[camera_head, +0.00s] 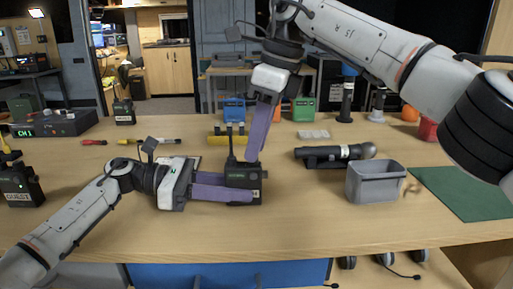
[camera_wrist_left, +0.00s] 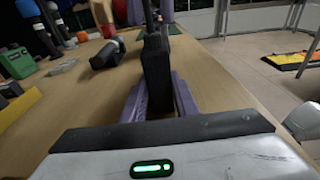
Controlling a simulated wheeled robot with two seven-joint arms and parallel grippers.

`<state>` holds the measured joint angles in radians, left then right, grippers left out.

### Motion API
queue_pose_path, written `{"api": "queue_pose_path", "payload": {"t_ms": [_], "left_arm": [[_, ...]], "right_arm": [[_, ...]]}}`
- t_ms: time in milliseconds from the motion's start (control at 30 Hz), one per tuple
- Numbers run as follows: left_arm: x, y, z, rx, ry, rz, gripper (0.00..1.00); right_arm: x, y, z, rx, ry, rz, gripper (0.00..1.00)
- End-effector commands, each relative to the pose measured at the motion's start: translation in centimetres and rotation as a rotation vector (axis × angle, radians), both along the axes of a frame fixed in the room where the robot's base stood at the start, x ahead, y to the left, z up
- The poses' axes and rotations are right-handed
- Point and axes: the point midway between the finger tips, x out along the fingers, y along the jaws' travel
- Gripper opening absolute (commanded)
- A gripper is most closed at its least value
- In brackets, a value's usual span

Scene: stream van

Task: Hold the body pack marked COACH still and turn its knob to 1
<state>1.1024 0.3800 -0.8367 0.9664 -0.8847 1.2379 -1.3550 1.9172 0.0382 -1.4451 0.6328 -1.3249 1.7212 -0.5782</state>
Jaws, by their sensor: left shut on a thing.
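A dark body pack (camera_head: 243,182) stands upright on the table, with a small green display and stubs on top; its name marking is too small or covered to read. My left gripper (camera_head: 250,192) is shut on it from the left, and the left wrist view shows the pack (camera_wrist_left: 157,65) between the two purple fingers. My right gripper (camera_head: 252,157) points down from above, its fingertips at the pack's top. In the left wrist view, my right fingers (camera_wrist_left: 150,22) are on either side of a dark upright part; contact cannot be told. The knob and its setting are not readable.
A pack marked GUEST (camera_head: 22,188) stands far left. A yellow block (camera_head: 228,138) is close behind. The front table strip is clear.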

Motion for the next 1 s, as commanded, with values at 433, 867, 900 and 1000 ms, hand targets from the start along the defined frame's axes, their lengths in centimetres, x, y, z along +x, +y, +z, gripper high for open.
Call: {"api": "queue_pose_path", "payload": {"t_ms": [433,867,900,1000], "left_arm": [[0.0,0.0,-0.1,0.001,0.000,0.000,0.00],[0.0,0.0,-0.1,0.001,0.000,0.000,0.00],[0.0,0.0,-0.1,0.001,0.000,0.000,0.00],[0.0,0.0,-0.1,0.001,0.000,0.000,0.00]], "right_arm": [[-0.3,0.1,-1.6,-0.002,0.000,-0.279,0.26],[-0.3,0.2,-1.5,0.001,0.000,-0.422,0.26],[-0.3,0.2,-1.5,0.001,0.000,-0.422,0.26],[-0.4,0.2,-1.5,0.001,0.001,-0.421,0.19]]}}
